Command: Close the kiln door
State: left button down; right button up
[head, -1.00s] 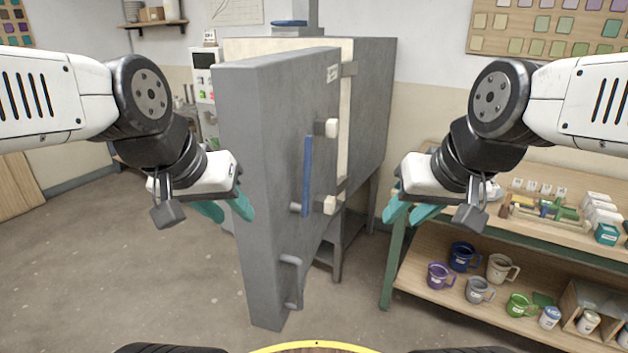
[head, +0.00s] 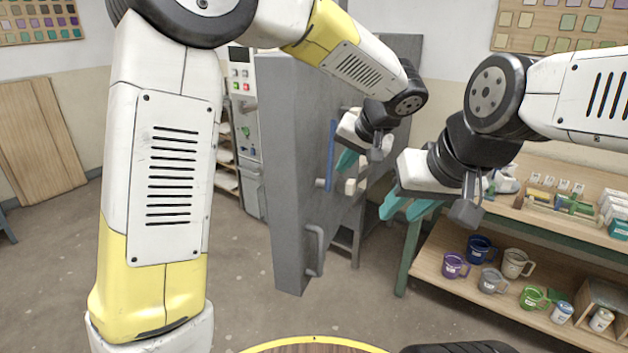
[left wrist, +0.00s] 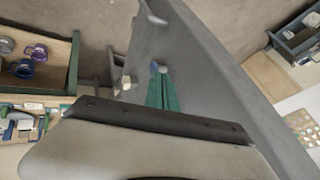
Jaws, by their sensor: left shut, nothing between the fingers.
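The kiln door (head: 290,180) is a thick grey slab standing open, its near edge toward me. Its face has a blue bar handle (head: 331,155) and a grey handle (head: 315,250). The grey kiln body (head: 408,48) is mostly hidden behind the door and my left arm. My left gripper (head: 346,161) is shut and empty, beside the door's face near the blue handle; I cannot tell whether it touches. In the left wrist view its teal fingers (left wrist: 161,95) point along the door's face (left wrist: 225,75). My right gripper (head: 405,208) is open and empty, right of the door.
A wooden shelf table (head: 430,262) with mugs, including a purple mug (head: 455,265), stands close on the right below my right gripper. A control panel (head: 242,80) stands behind the door to the left. The floor (head: 245,270) left of the door is clear.

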pick_arm(q)
send_near(312, 188)
notch_tip(312, 188, down, 3)
jog(key=d, duration=0.2)
jog(key=shift+w+a+f, duration=0.15)
jog(key=shift+w+a, duration=0.4)
jog(key=shift+a, duration=0.3)
jog(key=shift+w+a+f, duration=0.15)
jog(key=shift+w+a, duration=0.4)
jog(key=shift+a, duration=0.3)
